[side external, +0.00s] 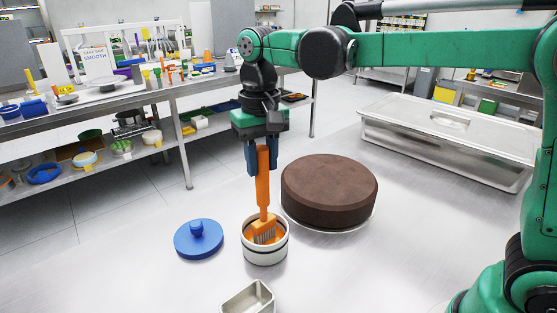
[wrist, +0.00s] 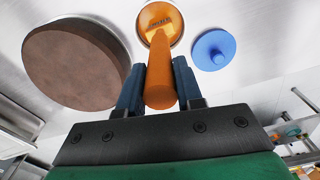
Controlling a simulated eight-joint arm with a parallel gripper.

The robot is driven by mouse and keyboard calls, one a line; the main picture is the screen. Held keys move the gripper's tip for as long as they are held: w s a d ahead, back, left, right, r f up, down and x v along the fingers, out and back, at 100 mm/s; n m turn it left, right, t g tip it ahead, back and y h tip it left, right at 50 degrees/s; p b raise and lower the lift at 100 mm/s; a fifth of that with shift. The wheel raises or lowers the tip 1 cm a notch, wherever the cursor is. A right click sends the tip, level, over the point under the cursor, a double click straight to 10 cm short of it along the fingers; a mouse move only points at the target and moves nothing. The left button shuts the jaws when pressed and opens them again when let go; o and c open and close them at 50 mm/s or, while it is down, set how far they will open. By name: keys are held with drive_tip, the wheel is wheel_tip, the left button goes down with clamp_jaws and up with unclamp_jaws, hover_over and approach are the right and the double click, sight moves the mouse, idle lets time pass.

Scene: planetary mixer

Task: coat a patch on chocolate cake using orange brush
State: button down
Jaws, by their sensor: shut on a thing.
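My gripper (side external: 264,160) is shut on the handle of the orange brush (side external: 263,190), which hangs upright, bristles down. The brush head is inside the mouth of a white pot (side external: 264,255) with orange contents. Whether the bristles touch the contents is hard to tell. The round chocolate cake (side external: 329,185) sits on a thin board just right of the pot and behind it, its visible top plain brown. In the wrist view, the brush handle (wrist: 160,75) runs between my fingers to the pot (wrist: 177,15), with the cake (wrist: 75,65) at the left.
A blue knobbed lid (side external: 198,240) lies left of the pot. A small metal tin (side external: 247,298) stands in front of it. A large lidded metal pan (side external: 445,140) is at the back right. The steel table is clear between the cake and my base.

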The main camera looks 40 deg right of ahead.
drive_tip(key=shift+f, duration=0.5)
idle(1.0)
drive_tip(key=shift+r, duration=0.1)
drive_tip(key=shift+r, duration=3.45)
